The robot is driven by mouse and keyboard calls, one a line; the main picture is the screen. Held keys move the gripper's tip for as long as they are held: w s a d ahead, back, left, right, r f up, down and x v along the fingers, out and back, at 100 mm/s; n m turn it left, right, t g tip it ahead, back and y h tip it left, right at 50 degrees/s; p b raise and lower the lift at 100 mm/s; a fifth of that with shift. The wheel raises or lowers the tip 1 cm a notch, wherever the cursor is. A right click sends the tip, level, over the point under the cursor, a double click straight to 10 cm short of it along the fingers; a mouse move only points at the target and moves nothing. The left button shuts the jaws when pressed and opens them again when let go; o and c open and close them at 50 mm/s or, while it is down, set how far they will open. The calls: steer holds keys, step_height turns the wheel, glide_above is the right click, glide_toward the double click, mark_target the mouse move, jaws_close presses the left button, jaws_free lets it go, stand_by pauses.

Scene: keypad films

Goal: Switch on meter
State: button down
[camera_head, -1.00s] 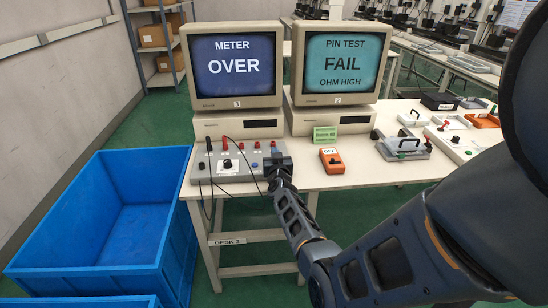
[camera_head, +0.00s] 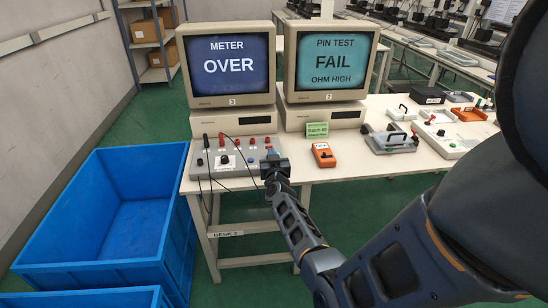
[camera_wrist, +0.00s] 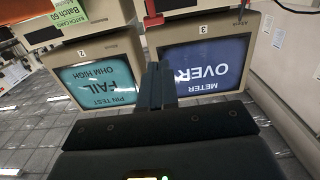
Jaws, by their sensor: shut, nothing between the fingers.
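The meter is a grey box (camera_head: 212,170) at the left front of the desk, with a dial knob, red and black terminals and leads. The monitor above it (camera_head: 231,66) reads "METER OVER" and also shows upside down in the wrist view (camera_wrist: 205,72). My gripper (camera_head: 271,160) is at the meter's right end and hides part of it; I cannot tell whether it touches. In the wrist view its fingers (camera_wrist: 157,85) are together, with nothing between them. The meter's switch is not clearly visible.
A second monitor (camera_head: 331,62) reads "PIN TEST FAIL OHM HIGH". Fixtures (camera_head: 392,140) stand further right. A blue bin (camera_head: 88,270) is left of the desk.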

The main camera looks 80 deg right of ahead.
steer(key=s+a+r, duration=0.2)
steer(key=a, duration=0.3)
steer(key=shift+s+a, duration=0.2)
steer(key=shift+a, duration=0.1)
steer(key=shift+r, duration=0.1)
stand_by(0.6)
